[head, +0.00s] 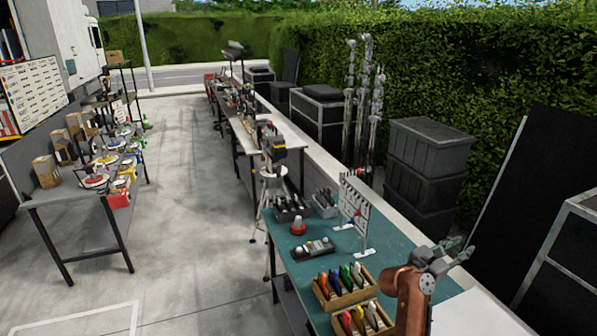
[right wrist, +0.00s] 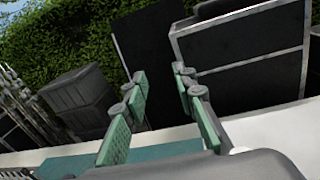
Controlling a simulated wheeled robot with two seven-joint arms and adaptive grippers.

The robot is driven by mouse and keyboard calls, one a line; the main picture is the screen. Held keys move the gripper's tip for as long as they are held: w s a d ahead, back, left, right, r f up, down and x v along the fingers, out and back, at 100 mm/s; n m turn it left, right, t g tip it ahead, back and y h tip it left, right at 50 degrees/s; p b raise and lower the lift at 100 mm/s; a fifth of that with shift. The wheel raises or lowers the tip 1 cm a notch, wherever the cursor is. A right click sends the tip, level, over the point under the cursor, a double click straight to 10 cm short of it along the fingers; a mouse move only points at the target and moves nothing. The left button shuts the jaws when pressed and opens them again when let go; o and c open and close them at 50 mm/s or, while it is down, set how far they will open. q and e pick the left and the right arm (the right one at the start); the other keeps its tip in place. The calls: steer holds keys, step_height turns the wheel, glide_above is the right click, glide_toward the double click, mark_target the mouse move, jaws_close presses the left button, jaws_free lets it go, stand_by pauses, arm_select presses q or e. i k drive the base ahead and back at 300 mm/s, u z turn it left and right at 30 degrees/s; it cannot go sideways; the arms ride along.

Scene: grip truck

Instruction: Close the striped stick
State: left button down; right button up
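I cannot make out a striped stick in either view. My right gripper (head: 459,250) is raised over the right side of the near teal-topped table (head: 392,244), at the end of a copper-coloured arm link. In the right wrist view its green-padded fingers (right wrist: 160,85) stand apart with nothing between them, so it is open and empty. My left gripper is not in view. The part of the table behind my right arm is hidden.
On the near table are a white upright rack (head: 354,196), wooden trays (head: 343,297) of coloured tools, a dark device (head: 312,249) and a red-and-white item (head: 298,227). Black bins (head: 428,165) stand right of it.

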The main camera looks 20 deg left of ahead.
mark_target(358, 170)
steer(key=u, duration=0.7)
steer(key=i, duration=1.1)
